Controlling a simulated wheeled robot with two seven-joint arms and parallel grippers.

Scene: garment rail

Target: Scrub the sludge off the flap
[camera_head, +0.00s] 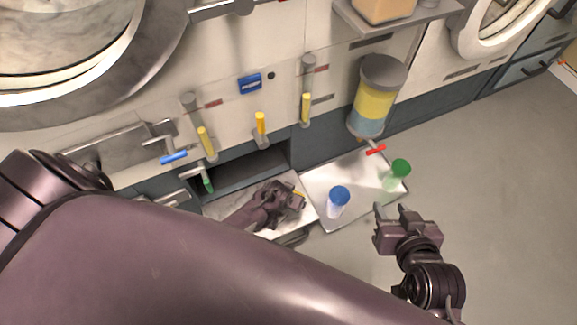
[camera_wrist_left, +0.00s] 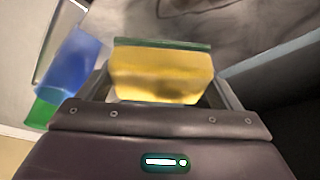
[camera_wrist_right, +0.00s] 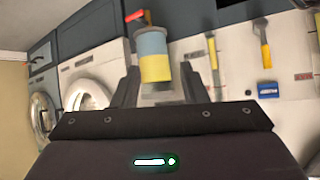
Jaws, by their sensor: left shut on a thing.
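The flap (camera_head: 303,212) lies folded open below a dark opening, a pale panel partly hidden by my left gripper and arm. In the left wrist view, its grey surface (camera_wrist_left: 235,25) carries dark, blurred smears of sludge (camera_wrist_left: 185,10). My left gripper (camera_head: 292,197) is over the flap, shut on a yellow sponge (camera_wrist_left: 160,75) with a green scrub side facing the flap. I cannot tell whether the sponge touches it. My right gripper (camera_head: 391,212) is open and empty, right of the tray and above the floor.
A white tray (camera_head: 322,178) beside the flap holds a blue-capped bottle (camera_head: 338,200) and a green-capped bottle (camera_head: 397,173). A yellow-and-blue dispenser (camera_head: 377,95) with a red tap hangs above it. Yellow-handled tools (camera_head: 306,106) hang on the machine front. Floor at right is clear.

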